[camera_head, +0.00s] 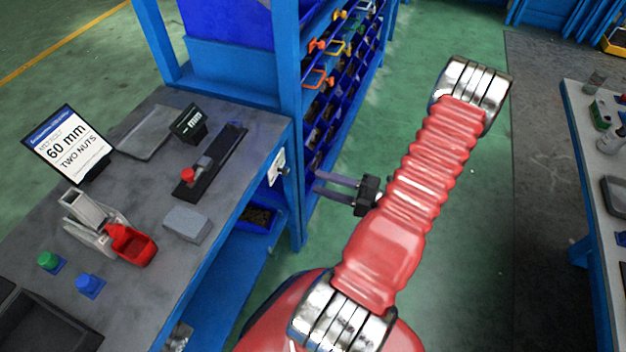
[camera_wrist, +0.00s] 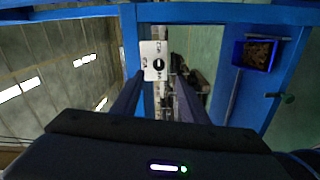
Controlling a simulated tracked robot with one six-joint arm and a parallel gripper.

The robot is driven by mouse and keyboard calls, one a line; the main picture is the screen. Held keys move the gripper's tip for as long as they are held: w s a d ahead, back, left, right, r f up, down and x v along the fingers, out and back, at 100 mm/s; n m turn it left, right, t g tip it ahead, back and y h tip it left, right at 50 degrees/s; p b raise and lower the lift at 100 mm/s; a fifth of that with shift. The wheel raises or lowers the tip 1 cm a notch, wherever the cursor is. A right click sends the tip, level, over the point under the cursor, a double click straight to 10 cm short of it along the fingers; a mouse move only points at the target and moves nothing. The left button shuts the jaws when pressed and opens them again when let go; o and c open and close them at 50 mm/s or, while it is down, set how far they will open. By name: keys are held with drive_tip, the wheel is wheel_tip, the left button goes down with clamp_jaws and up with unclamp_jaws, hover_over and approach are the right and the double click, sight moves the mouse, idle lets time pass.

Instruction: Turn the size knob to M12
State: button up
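The size knob (camera_wrist: 158,65) is a small dark round knob on a white plate (camera_wrist: 154,48). Its markings are too small and blurred to read, so I cannot tell which size it points at. In the head view the plate (camera_head: 275,167) is fixed near the blue post at the bench's right end. My gripper (camera_head: 316,182) is to the right of the plate with its fingers pointing toward it. In the wrist view its two fingers (camera_wrist: 160,78) are apart, with the knob between them in the picture. A gap separates the fingertips from the plate, and nothing is held.
The grey bench (camera_head: 235,215) holds a sign (camera_head: 70,145) reading 60 mm and two nuts, a mm display (camera_head: 188,124), a red tray (camera_head: 133,246) and green and blue buttons. A blue bin (camera_wrist: 257,54) sits beneath. A bin rack (camera_head: 340,85) stands behind; the right-hand floor is open.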

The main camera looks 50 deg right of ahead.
sight(287, 172)
drive_tip(key=shift+v, duration=2.2)
drive_tip(key=n, duration=1.7)
drive_tip(key=shift+a+r, duration=0.1)
drive_tip(key=shift+x, duration=6.85)
drive_tip(key=shift+c, duration=0.5)
